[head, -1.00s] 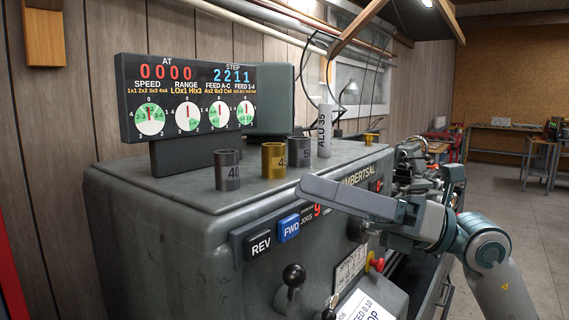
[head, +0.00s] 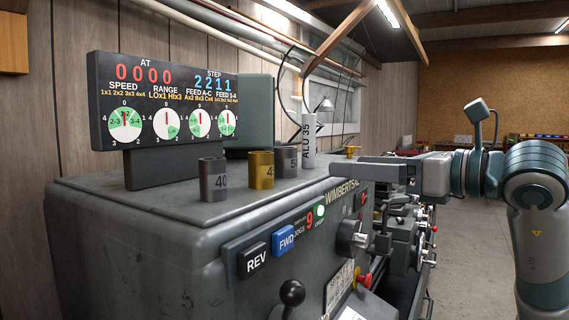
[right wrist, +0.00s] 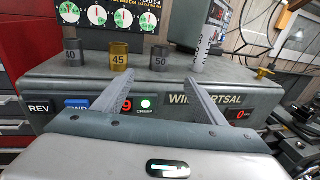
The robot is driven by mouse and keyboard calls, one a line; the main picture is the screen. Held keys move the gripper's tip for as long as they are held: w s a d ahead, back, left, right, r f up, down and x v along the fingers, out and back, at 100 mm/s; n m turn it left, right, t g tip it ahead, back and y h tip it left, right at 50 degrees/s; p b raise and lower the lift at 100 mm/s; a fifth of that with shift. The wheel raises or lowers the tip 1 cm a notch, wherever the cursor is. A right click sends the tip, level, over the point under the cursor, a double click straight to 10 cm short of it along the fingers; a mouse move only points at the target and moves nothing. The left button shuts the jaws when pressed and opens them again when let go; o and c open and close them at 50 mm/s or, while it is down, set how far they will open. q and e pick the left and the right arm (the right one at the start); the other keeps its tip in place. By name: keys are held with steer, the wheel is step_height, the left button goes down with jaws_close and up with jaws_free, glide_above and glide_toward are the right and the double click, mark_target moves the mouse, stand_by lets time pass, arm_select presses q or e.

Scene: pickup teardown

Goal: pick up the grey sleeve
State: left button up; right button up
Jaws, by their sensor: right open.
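Two grey sleeves stand upright on top of the machine's headstock. One is marked 40 (head: 213,180) and stands left of a brass sleeve marked 45 (head: 261,170). The other, marked 50 (head: 286,162), stands just right of the brass one. In the right wrist view the grey sleeves, 40 (right wrist: 73,52) and 50 (right wrist: 160,58), stand beyond my fingers. My right gripper (head: 338,167) is right of the sleeves in the head view, empty and apart from them. Its two spread fingers (right wrist: 160,82) point towards the sleeve row. My left gripper is not in view.
A taller pale cylinder marked ALU 35 (head: 309,140) stands right of the sleeves. A display panel (head: 165,95) rises behind them. A small brass fitting (head: 352,151) sits near the right end of the top. The headstock's front top (head: 130,215) is bare.

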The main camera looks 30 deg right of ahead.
mark_target(296, 160)
steer(key=p+x, duration=0.4)
steer(key=x, duration=0.7)
steer(key=shift+w+a+r, duration=0.1)
steer(key=shift+w+a, duration=0.2)
steer(key=shift+w, duration=0.3)
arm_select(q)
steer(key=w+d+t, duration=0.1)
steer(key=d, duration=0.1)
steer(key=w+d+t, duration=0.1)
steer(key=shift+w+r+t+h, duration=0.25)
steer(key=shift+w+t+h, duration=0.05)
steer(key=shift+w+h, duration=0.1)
arm_select(e)
steer(key=shift+p+x, duration=0.55)
steer(key=shift+x, duration=0.25)
steer(key=x, duration=0.1)
steer(key=p+x, duration=0.1)
steer(key=shift+w+a+r, duration=0.15)
steer(key=shift+w+r, duration=0.15)
steer(key=shift+w, duration=0.05)
steer(key=shift+w+a+f, duration=0.1)
steer(key=shift+w+f, duration=0.05)
steer(key=shift+w, duration=0.3)
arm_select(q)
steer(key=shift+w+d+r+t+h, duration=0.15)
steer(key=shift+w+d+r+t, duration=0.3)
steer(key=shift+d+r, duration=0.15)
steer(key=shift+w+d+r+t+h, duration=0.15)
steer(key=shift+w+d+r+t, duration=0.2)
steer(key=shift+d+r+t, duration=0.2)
